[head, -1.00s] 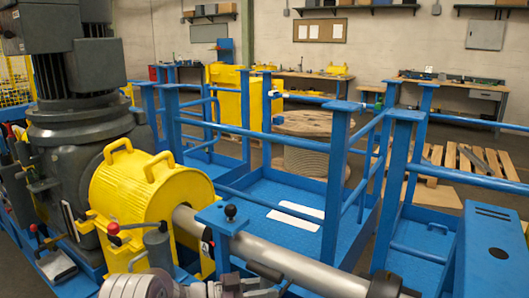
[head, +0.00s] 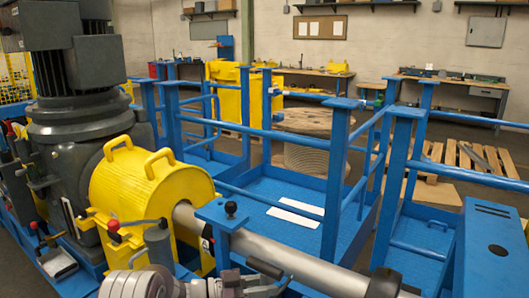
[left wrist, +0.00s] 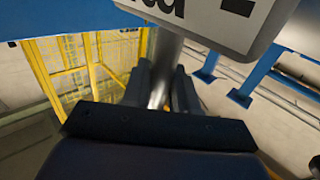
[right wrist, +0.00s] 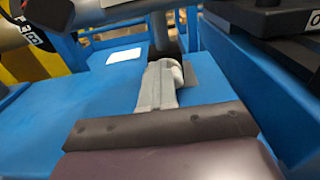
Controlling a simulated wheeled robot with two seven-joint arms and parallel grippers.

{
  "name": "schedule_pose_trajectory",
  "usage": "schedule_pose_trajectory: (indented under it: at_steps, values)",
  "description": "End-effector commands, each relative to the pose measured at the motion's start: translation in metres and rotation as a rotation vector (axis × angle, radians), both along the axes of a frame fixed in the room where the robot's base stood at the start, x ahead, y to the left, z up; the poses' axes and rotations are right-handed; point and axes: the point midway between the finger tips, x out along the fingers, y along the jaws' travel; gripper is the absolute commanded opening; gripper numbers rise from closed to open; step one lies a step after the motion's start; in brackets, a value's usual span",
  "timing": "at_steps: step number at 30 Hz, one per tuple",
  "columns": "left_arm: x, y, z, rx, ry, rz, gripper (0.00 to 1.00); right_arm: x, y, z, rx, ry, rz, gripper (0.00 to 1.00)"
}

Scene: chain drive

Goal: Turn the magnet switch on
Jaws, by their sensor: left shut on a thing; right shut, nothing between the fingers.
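In the left wrist view, the dark fingers of my left gripper (left wrist: 160,92) are shut around a bright metal rod (left wrist: 158,84). A pale box with black lettering (left wrist: 215,18) hangs just above it. In the right wrist view, my right gripper (right wrist: 162,78) is shut and empty, above a blue surface. A dark block with a white label (right wrist: 290,45) lies to its right. I cannot pick out the magnet switch for certain in any view. In the head view, pale grey arm parts (head: 145,284) of mine show at the bottom edge; fingertips are hard to make out there.
A grey shaft (head: 300,265) runs from a yellow guard (head: 150,187) toward the lower right. A red-knobbed lever (head: 113,227) and a black-knobbed blue post (head: 231,211) stand close by. Blue railings (head: 340,155) rise behind. A wooden spool (head: 312,122) is farther back.

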Motion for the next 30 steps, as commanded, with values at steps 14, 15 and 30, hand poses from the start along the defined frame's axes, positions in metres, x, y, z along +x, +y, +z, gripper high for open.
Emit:
schedule_pose_trajectory:
  at_steps: [14, 15, 30]
  values:
    - [0.000, 0.000, 0.000, -0.001, -0.002, 0.000, 0.00, -0.008, 0.003, 0.007, -0.001, 0.003, 0.002, 0.00]
    - [0.000, 0.000, 0.000, -0.001, -0.002, 0.000, 0.00, -0.013, 0.007, 0.007, 0.000, 0.002, 0.002, 0.00]
    - [0.000, 0.000, 0.000, -0.001, -0.001, 0.000, 0.00, -0.052, 0.031, 0.008, -0.001, 0.002, -0.001, 0.00]
